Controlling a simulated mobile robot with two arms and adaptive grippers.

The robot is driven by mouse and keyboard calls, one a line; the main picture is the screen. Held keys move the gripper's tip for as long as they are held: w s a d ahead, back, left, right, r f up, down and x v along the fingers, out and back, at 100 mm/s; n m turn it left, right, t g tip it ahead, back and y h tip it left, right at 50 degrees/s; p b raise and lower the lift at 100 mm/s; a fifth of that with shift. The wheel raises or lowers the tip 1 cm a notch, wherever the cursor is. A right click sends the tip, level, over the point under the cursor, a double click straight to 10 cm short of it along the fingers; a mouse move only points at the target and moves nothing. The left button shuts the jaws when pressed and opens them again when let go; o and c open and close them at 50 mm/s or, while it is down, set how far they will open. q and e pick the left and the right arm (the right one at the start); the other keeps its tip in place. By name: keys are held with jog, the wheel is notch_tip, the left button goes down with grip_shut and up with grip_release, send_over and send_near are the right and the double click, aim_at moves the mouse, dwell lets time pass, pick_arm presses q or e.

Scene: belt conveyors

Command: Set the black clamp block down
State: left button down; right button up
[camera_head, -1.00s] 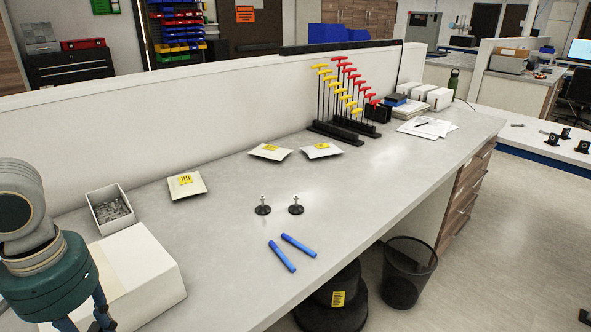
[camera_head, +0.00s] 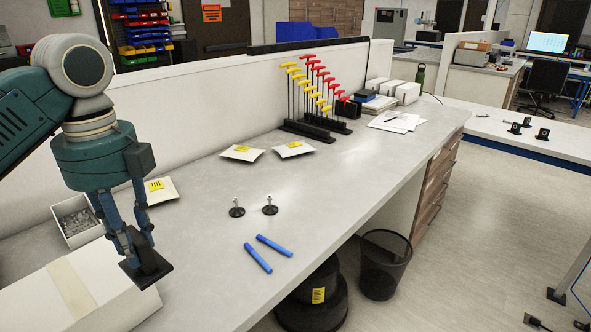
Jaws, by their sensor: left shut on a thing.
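My left gripper (camera_head: 138,248) comes in from the left in the head view. It is shut on the black clamp block (camera_head: 151,270), a dark flat piece with an upright part between the fingers. The block hangs at the right end of the white cardboard box (camera_head: 60,292), over or in front of the grey worktop (camera_head: 210,262). I cannot tell its exact height. My right gripper is not in view. Several small black blocks (camera_head: 526,125) stand on the separate bench at the right.
Two black levelling feet (camera_head: 237,211) and two blue markers (camera_head: 258,258) lie on the worktop. An open box of small metal parts (camera_head: 75,222) stands behind the cardboard box. Hex-key racks (camera_head: 306,131) stand farther back. The worktop's middle is mostly clear. A black bin (camera_head: 384,265) is below.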

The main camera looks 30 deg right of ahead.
pick_arm(q)
jog(key=shift+d+r+m, duration=0.15)
jog(key=shift+d+m, duration=0.1)
jog(key=shift+m, duration=0.25)
notch_tip(320, 180, down, 20)
jog(key=shift+r+p, duration=0.2)
jog(key=shift+p, duration=0.85)
jog(key=shift+f, duration=0.2)
jog(key=shift+f, duration=0.1)
jog(key=c, duration=1.4)
grip_release()
